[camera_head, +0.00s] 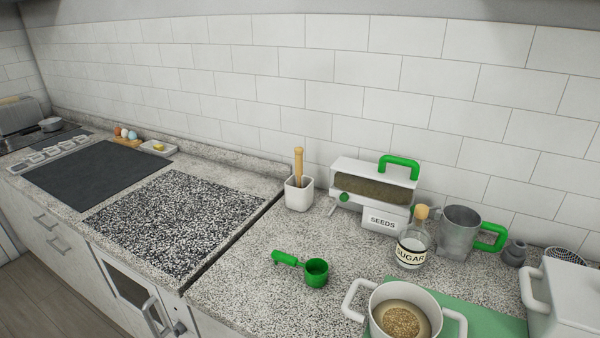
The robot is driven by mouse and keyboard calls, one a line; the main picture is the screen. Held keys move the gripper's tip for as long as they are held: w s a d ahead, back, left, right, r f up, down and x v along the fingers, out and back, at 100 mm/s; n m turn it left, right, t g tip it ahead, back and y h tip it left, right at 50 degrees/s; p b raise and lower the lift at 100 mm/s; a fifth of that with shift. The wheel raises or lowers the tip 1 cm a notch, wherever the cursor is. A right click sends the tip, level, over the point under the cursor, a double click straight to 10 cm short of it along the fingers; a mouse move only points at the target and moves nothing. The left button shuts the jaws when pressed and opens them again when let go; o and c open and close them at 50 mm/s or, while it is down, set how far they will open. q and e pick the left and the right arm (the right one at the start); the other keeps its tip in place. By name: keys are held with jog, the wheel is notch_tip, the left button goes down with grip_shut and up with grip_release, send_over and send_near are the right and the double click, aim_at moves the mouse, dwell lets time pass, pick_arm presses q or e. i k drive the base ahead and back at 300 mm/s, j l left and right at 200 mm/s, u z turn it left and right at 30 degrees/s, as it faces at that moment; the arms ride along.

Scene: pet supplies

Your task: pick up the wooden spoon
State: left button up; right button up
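A light wooden handle (298,162) stands upright in a white square cup (299,195) against the tiled wall, near the middle of the view. It looks like the wooden spoon's handle; its lower end is hidden inside the cup. Neither my left nor my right gripper shows in the head view.
A seeds dispenser (372,187) stands just right of the cup, then a sugar bottle (411,246) and a metal jug (458,230). A green scoop (315,272) lies in front. A white pot (404,300) stands at the front right. The speckled counter before the cup is clear.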

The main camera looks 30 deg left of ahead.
aim_at(299, 151)
jog(key=j+z, duration=0.15)
jog(key=j, duration=0.3)
jog(key=k+j+z, duration=0.1)
jog(key=j, duration=0.35)
jog(key=k+j+z, duration=0.15)
jog(key=j, duration=0.25)
